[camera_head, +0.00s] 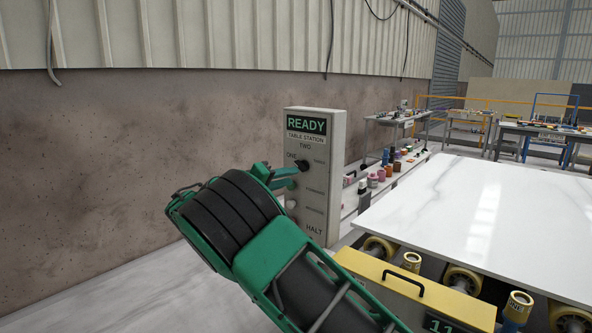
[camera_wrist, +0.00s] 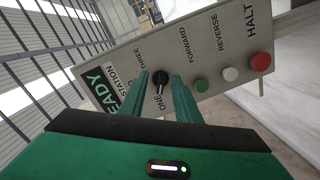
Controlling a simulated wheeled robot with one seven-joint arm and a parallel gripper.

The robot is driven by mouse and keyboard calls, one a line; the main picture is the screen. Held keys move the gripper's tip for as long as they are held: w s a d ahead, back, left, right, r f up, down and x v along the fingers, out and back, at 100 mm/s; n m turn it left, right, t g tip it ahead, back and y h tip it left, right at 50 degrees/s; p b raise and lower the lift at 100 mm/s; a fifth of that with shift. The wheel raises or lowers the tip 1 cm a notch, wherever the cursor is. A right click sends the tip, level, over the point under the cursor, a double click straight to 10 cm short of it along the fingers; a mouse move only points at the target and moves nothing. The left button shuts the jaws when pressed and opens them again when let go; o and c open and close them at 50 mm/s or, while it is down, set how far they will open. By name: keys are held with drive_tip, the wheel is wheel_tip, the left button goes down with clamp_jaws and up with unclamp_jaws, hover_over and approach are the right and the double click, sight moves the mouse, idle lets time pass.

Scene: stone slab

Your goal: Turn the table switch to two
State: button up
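The table switch is a black rotary knob on the grey table station box (camera_head: 334,165). The knob (camera_wrist: 158,80) shows in the wrist view, with its pale pointer line directed down toward the ONE label. The THREE label is on the knob's other side; TWO is mostly hidden behind a finger. In the head view the knob (camera_head: 302,165) is just beyond the fingertips. My gripper (camera_wrist: 161,78) is open, its green fingers on either side of the knob with a gap visible. It also shows in the head view (camera_head: 288,174), in front of the box. I cannot tell whether a finger touches the knob.
Green (camera_wrist: 202,84), white (camera_wrist: 230,74) and red (camera_wrist: 261,62) buttons sit beside the knob on the same panel. A white stone slab (camera_head: 480,215) lies on rollers at the right. A wall (camera_head: 120,150) stands behind the box.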

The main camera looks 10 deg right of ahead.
drive_tip(key=t, duration=0.1)
approach(297, 166)
drive_tip(key=shift+n, duration=0.3)
drive_tip(key=x, duration=0.7)
drive_tip(key=shift+w+d+f, duration=0.1)
drive_tip(key=shift+w+d, duration=0.1)
drive_tip(key=shift+d, duration=0.15)
clamp_jaws()
